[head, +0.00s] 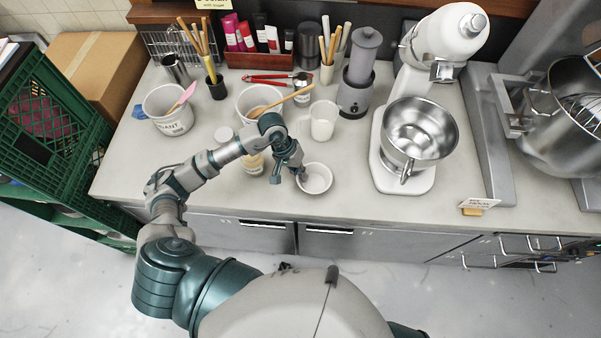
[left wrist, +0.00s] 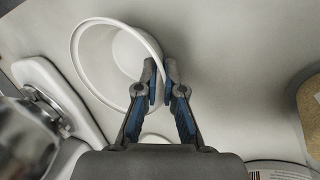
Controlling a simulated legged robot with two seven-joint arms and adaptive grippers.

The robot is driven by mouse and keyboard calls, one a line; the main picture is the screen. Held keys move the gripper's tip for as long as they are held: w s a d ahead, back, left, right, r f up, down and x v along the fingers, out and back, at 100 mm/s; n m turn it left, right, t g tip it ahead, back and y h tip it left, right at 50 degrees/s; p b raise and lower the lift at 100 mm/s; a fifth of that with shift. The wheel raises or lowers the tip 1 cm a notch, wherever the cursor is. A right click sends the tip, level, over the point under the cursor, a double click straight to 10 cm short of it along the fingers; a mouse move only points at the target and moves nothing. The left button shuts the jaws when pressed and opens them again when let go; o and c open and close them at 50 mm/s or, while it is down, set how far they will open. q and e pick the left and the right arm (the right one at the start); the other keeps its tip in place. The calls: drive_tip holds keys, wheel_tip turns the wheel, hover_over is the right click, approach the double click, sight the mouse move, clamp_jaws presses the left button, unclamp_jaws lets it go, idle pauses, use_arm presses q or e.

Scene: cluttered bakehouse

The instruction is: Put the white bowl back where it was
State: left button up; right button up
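The white bowl (head: 317,181) is near the front of the counter, left of the stand mixer. It also shows in the left wrist view (left wrist: 112,55), with its open side visible. My left gripper (head: 301,174) is at the bowl's left rim. In the left wrist view its fingers (left wrist: 160,82) are close together with the rim between them, one finger inside the bowl and one outside. I cannot tell whether the bowl touches the counter or is slightly above it. My right gripper is not in view.
A white cup (head: 323,120) stands behind the bowl. The stand mixer (head: 398,178) with its steel bowl is to the right. A jar (head: 251,165) and a white tub with a wooden spoon (head: 287,103) are left.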

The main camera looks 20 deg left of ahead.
use_arm(q)
drive_tip(key=o, duration=0.3)
drive_tip(key=shift+o, duration=0.2)
drive_tip(key=shift+a, duration=0.25)
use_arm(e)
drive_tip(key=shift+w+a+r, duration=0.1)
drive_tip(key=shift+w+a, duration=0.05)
use_arm(q)
drive_tip(key=shift+a, duration=0.1)
drive_tip(key=shift+w+a+r, duration=0.1)
drive_tip(key=shift+a+r, duration=0.15)
drive_tip(key=shift+r, duration=0.15)
drive_tip(key=b+v, duration=0.1)
drive_tip(key=v, duration=1)
drive_tip(key=shift+r, duration=0.15)
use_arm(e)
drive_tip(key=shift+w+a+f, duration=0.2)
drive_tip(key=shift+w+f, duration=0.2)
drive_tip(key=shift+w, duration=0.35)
use_arm(q)
drive_tip(key=shift+d, duration=0.15)
